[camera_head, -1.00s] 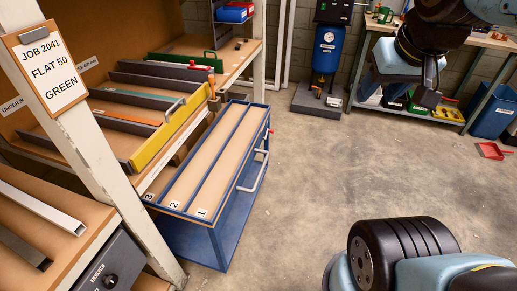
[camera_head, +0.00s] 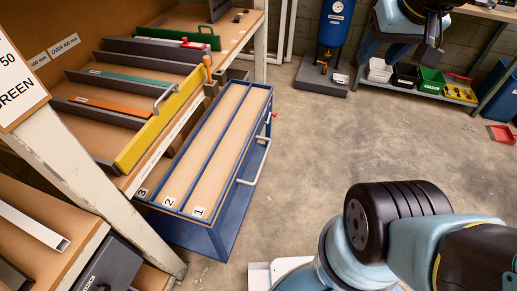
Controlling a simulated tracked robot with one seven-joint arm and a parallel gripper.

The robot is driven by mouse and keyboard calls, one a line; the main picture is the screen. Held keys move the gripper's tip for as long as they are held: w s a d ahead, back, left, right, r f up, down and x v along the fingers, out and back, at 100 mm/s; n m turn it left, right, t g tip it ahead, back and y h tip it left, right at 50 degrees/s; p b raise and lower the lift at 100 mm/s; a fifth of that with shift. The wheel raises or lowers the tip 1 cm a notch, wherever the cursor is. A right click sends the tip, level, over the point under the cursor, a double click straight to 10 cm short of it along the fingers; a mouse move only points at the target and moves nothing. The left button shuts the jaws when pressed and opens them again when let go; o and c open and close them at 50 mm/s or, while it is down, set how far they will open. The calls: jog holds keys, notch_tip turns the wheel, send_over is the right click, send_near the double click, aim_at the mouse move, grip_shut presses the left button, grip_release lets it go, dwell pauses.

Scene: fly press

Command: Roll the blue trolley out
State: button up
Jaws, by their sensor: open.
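The blue trolley (camera_head: 222,238) stands at the left centre, its left side close against the rack. Its top has three long brown lanes marked 1, 2 and 3, with lane 3 partly under the rack's edge. A grey bar handle (camera_head: 256,165) is on its right side, facing the open floor, with a small red part above it. My gripper (camera_head: 428,60) hangs at the upper right, far from the trolley. It is open and appears empty; its fingertips are small and dark here.
The wooden rack (camera_head: 130,183) holds a yellow-fronted tray (camera_head: 160,120) with metal strips. A white post (camera_head: 95,190) stands in front. A blue machine (camera_head: 334,25) on a grey base and a bench with bins (camera_head: 430,82) are behind. The concrete floor right of the trolley is clear.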

jog(key=w+a+f+m+g+y, duration=0.15)
jog(key=w+f+m+g, duration=0.25)
jog(key=w+f+m, duration=0.5)
jog(key=w+a+f+m+g+y, duration=0.1)
jog(key=w+f+m+g+y, duration=0.2)
jog(key=w+f, duration=0.8)
jog(key=w+f+m+g+y, duration=0.25)
jog(key=w+f, duration=0.25)
jog(key=f, duration=0.3)
jog(key=w+f+m+g+y, duration=0.25)
jog(key=w+f+m, duration=0.2)
jog(key=f, duration=0.35)
jog(key=s+a+f+m+t+y, duration=0.25)
jog(key=f+m+y, duration=0.4)
jog(key=f, duration=0.95)
jog(key=s+a+f+m+t+y, duration=0.1)
jog(key=a+f+m+t+y, duration=0.25)
jog(key=f+m, duration=0.85)
jog(key=a+n, duration=0.3)
jog(key=a, duration=0.9)
jog(key=shift+s+f+g, duration=0.15)
jog(key=shift+f+g, duration=0.15)
jog(key=shift+f, duration=0.1)
jog(key=shift+y, duration=0.25)
